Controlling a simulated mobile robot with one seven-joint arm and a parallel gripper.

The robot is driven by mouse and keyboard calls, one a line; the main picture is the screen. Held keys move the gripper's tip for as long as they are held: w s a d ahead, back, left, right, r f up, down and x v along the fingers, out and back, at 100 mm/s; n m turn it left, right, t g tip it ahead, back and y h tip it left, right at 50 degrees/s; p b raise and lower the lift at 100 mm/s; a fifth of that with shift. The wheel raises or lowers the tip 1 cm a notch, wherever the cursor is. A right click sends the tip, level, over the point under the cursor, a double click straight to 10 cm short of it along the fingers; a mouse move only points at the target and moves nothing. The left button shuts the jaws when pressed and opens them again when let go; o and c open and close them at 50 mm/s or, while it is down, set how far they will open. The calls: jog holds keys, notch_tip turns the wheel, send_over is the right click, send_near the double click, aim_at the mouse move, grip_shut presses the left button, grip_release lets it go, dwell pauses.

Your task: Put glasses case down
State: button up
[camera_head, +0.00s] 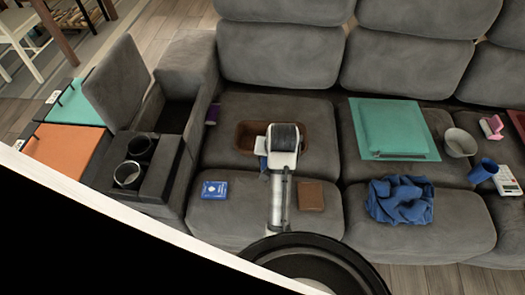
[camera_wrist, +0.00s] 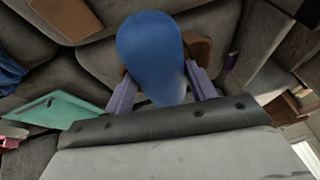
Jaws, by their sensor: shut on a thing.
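The glasses case (camera_wrist: 150,45) is blue and rounded, and sits between the two fingers of my gripper (camera_wrist: 162,88) in the wrist view. My gripper is shut on it. In the head view my arm reaches over the left part of the grey sofa (camera_head: 228,220), and my wrist hides most of the case. A small bit of blue (camera_head: 262,162) shows at its left, probably the case. A brown open tray (camera_head: 246,136) lies on the seat behind my wrist; part of it shows behind the case in the wrist view (camera_wrist: 200,47). Whether the case touches anything is hidden.
A blue booklet (camera_head: 214,190) and a brown wallet-like item (camera_head: 311,196) lie on the front cushion. Right are a crumpled blue cloth (camera_head: 400,200), teal folder (camera_head: 390,128), grey bowl (camera_head: 459,142) and blue cup (camera_head: 483,171). Left is an armrest with cupholders (camera_head: 128,175).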

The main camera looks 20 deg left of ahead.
jog(key=shift+a+r, duration=0.4)
jog(key=shift+a, duration=0.25)
notch_tip(320, 180, down, 20)
jog(key=shift+s+r+p, duration=0.1)
jog(key=shift+r+p, duration=0.05)
jog(key=shift+p, duration=0.25)
jog(key=shift+f, duration=0.2)
jog(key=o, duration=1)
jog(key=v, duration=1.2)
jog(key=shift+r, duration=0.2)
